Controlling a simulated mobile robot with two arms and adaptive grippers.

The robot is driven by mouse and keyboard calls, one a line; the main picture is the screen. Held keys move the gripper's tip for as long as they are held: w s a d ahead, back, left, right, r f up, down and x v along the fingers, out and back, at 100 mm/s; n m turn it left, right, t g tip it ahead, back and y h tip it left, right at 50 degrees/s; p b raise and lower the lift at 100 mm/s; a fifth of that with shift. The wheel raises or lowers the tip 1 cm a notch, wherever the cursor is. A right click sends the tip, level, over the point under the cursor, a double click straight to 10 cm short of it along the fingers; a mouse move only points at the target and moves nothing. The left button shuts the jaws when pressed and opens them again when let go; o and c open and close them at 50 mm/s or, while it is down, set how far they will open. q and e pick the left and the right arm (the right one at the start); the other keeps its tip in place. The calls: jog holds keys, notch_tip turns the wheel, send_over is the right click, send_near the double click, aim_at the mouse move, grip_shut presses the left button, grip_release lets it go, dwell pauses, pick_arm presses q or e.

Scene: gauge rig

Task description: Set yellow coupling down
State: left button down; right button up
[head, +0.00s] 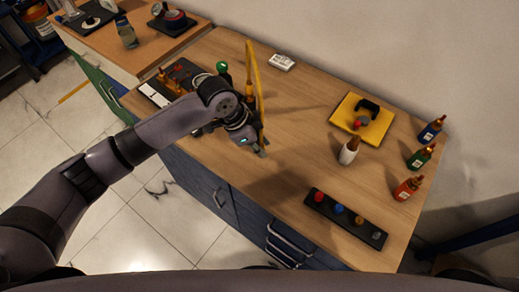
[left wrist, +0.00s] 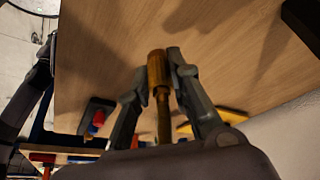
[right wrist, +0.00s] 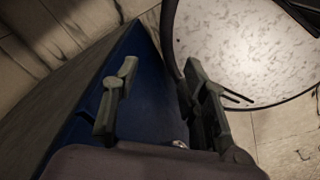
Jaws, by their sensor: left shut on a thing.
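The yellow coupling (left wrist: 157,72) is a brass-yellow cylinder with a thinner stem, seen in the left wrist view. My left gripper (head: 258,148) is shut on it, with one finger on each side. In the head view the gripper is low over the front half of the wooden worktop, beside an upright yellow frame (head: 258,85). I cannot make out the coupling there, nor tell whether it touches the wood. My right gripper (right wrist: 162,90) is open and empty in the right wrist view, apart from the worktop, and out of the head view.
A black strip (head: 345,219) with several coloured knobs lies front right. A yellow mat (head: 349,103) with a black part, a white bottle (head: 349,149) and coloured dropper bottles (head: 420,156) stand to the right. The wood (head: 285,165) right of my left gripper is clear.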

aim_at(260, 159)
pick_arm(q)
notch_tip(260, 159, down, 3)
jog(key=shift+r, duration=0.2)
jog(key=shift+f, duration=0.3)
jog(key=shift+f, duration=0.1)
jog(key=c, duration=1.5)
grip_release()
jog(key=shift+o, duration=0.2)
jog(key=b+v, duration=0.1)
jog(key=v, duration=1.1)
